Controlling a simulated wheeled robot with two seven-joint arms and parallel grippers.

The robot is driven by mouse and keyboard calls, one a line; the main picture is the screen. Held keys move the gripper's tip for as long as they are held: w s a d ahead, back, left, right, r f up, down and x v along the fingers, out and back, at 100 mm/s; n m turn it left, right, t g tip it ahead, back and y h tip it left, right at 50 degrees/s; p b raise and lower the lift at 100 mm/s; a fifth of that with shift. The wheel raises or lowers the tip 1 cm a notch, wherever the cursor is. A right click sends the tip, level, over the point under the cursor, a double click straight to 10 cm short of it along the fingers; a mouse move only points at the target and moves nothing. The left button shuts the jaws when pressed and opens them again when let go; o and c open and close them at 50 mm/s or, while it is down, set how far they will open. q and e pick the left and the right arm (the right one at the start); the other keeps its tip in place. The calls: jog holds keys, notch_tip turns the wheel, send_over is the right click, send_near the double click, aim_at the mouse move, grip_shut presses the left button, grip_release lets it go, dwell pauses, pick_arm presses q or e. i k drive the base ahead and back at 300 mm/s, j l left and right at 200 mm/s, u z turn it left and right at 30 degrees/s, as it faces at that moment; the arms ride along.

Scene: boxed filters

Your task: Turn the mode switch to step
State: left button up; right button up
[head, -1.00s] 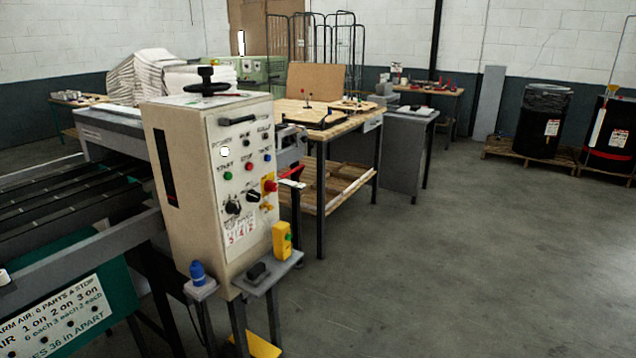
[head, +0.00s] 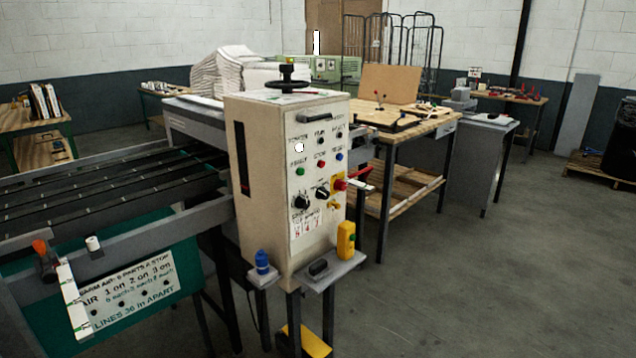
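The beige control cabinet (head: 262,190) stands near the middle of the head view, with its control panel facing right and toward me. On the panel are two black rotary knobs, a left one (head: 302,202) and a right one (head: 322,192). Their labels are too small to read, so I cannot tell which is the mode switch or where it points. A red knob on a yellow plate (head: 341,185) sits at the panel's right edge. Neither of my grippers is in view.
A small shelf (head: 334,271) with a yellow box (head: 346,240) juts out below the panel. A conveyor frame (head: 110,255) blocks the left. A wooden workbench (head: 400,128) stands behind the cabinet. The floor (head: 480,290) at right is clear.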

aim_at(322, 193)
jog(key=i+j+u, duration=0.15)
jog(key=i, duration=0.4)
jog(key=i+u, duration=0.1)
jog(key=i, duration=0.45)
